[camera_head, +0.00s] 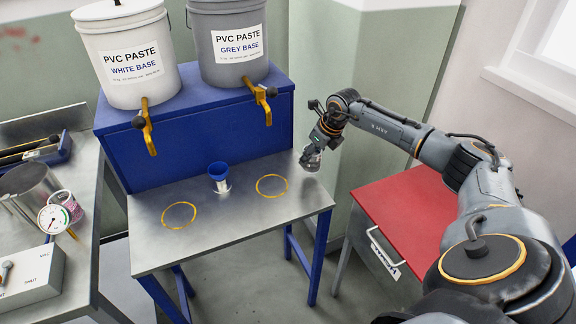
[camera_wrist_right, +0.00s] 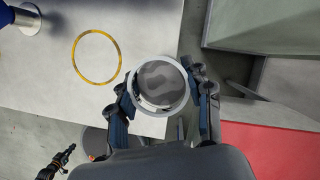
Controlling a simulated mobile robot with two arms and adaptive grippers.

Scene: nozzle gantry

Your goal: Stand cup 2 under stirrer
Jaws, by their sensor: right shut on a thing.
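My right gripper (camera_head: 311,160) is shut on a metal cup (camera_wrist_right: 160,85) near the right end of the steel bench. In the right wrist view, the cup's round rim sits between the two fingers (camera_wrist_right: 160,100), with a dark and light grey wavy pattern inside. I see no number on it, so I cannot tell which cup it is. Whether its base touches the bench is unclear. I cannot clearly make out a stirrer.
The bench (camera_head: 235,236) has two yellow rings (camera_head: 179,216) (camera_head: 271,186) and a blue-topped metal piece (camera_head: 219,172). Behind stand white (camera_head: 125,85) and grey (camera_head: 228,70) paste buckets with yellow taps. A red-topped cabinet (camera_head: 400,215) is right; a gauge (camera_head: 53,219) is left.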

